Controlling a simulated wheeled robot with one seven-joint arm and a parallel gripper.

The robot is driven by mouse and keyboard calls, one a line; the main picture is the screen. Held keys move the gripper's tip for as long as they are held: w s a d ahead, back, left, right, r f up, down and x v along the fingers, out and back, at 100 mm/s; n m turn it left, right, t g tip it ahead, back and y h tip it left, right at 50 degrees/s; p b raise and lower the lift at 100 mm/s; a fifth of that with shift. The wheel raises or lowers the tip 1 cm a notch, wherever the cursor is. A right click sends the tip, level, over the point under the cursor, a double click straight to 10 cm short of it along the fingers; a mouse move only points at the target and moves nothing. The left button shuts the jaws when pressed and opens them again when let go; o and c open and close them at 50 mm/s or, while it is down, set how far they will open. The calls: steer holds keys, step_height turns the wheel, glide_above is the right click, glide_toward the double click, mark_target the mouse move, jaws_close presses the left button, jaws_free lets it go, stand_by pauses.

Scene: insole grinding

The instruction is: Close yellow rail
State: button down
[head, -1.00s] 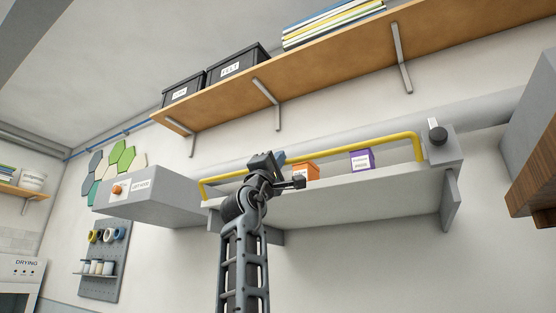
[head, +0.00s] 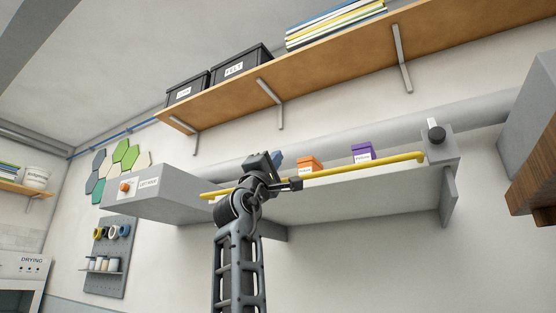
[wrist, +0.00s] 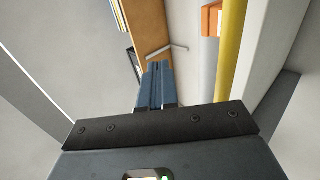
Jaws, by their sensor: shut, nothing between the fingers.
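The yellow rail (head: 385,161) runs along the front of the grey wall shelf (head: 370,195), low near its front edge. Its right end is bent beside the grey block with a black knob (head: 436,134). My arm hides part of the rail's left half. My gripper (head: 278,157) is shut and empty, just above the rail's line in the head view. In the wrist view, the shut blue fingers (wrist: 157,78) point away to the left of the rail (wrist: 232,45), with a gap in the picture. I cannot tell whether another part of my gripper touches the rail.
An orange box (head: 311,166) and a purple box (head: 362,153) stand on the shelf behind the rail. A grey box with an orange knob (head: 124,187) adjoins the shelf's left end. A wooden shelf (head: 340,75) with black bins hangs above.

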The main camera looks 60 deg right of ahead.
steer(key=a+f+b, duration=0.2)
steer(key=a+f, duration=0.1)
steer(key=a, duration=0.4)
steer(key=shift+s+a+f, duration=0.15)
steer(key=shift+s+f, duration=0.15)
steer(key=shift+f, duration=0.1)
